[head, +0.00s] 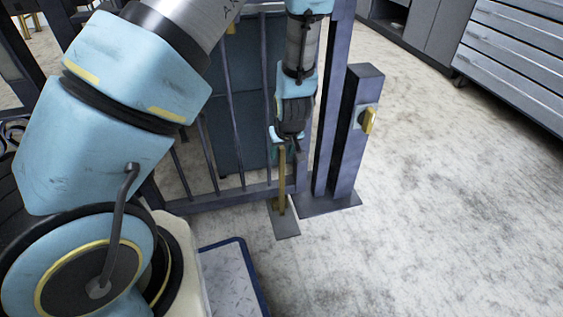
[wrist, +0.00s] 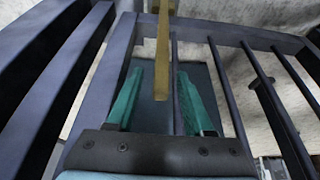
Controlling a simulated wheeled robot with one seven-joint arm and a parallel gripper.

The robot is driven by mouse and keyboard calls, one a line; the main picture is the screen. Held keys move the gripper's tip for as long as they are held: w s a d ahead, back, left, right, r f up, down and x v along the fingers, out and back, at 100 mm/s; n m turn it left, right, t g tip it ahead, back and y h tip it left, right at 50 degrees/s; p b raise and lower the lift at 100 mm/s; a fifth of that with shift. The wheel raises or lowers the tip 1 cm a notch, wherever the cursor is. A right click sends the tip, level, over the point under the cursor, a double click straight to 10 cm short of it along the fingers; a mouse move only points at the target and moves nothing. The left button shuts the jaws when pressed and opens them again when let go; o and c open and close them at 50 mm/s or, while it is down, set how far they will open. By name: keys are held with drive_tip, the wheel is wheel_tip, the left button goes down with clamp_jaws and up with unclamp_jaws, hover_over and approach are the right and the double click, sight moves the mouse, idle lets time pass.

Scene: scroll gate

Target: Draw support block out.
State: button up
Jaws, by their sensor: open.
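A brass-yellow upright bar (head: 282,178) stands at the foot of the barred gate (head: 235,192), above a flat grey floor plate (head: 286,224). I cannot tell for certain which piece is the support block. In the wrist view the bar (wrist: 162,55) runs down between the two green fingers of my gripper (wrist: 160,75), with a gap on each side. In the head view my gripper (head: 285,140) points down at the bar's upper end. The fingers are apart and hold nothing. Part of the bar's upper end is hidden by my gripper in the head view.
A blue-edged tray-like platform (head: 228,275) lies in the foreground. Grey drawers (head: 515,55) stand at the far right. The floor to the right is clear.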

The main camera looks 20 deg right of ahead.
drive_tip(key=shift+b+x, duration=0.5)
drive_tip(key=shift+x, duration=1.1)
drive_tip(key=shift+a, duration=0.1)
clamp_jaws()
